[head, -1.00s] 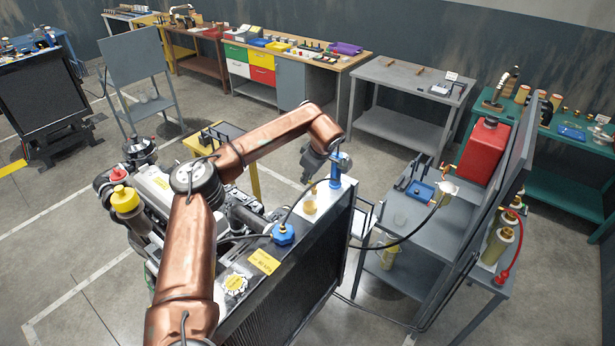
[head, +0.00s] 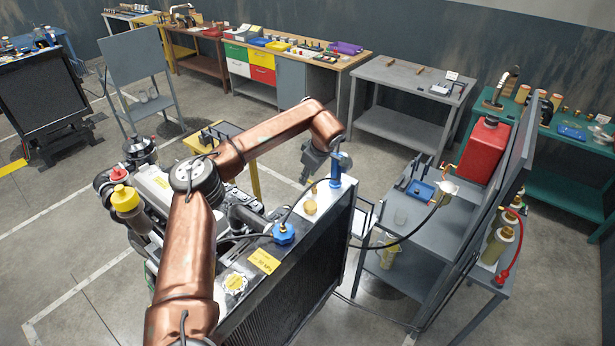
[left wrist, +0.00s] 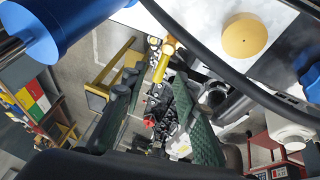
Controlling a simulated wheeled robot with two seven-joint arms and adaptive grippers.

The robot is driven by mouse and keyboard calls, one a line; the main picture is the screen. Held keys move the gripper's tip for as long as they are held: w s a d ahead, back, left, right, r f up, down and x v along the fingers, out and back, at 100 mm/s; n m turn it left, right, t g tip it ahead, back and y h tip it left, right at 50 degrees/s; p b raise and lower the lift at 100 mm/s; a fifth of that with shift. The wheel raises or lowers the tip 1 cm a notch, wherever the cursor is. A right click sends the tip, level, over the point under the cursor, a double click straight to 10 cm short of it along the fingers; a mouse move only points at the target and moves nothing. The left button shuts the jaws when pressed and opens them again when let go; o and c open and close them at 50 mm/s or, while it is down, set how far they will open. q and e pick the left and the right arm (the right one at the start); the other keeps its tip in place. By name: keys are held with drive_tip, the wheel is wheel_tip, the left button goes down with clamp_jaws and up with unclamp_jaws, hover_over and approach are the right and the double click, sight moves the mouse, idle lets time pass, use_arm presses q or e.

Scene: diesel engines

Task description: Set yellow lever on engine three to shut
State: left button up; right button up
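The engine (head: 165,188) with its black radiator (head: 300,265) stands in front of me, with my left arm reaching over it. My left gripper (head: 313,178) points down at the radiator's far end, beside an upright blue cylinder (head: 337,168). In the left wrist view the yellow lever (left wrist: 162,62) shows between and beyond the two dark green fingers of my left gripper (left wrist: 157,90). The fingers are apart, with visible gaps to the lever; I cannot tell its exact depth. A small red part (left wrist: 150,122) shows below it. My right gripper is not in view.
A black hose (head: 395,238) runs from the radiator top to a grey cart (head: 435,235) at right, which carries a red canister (head: 481,152). A blue knob (head: 284,233) and yellow cap (head: 310,207) sit on the radiator top.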

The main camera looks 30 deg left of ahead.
use_arm(q)
drive_tip(key=v, duration=1)
drive_tip(key=shift+r, duration=0.35)
drive_tip(key=shift+d, duration=0.2)
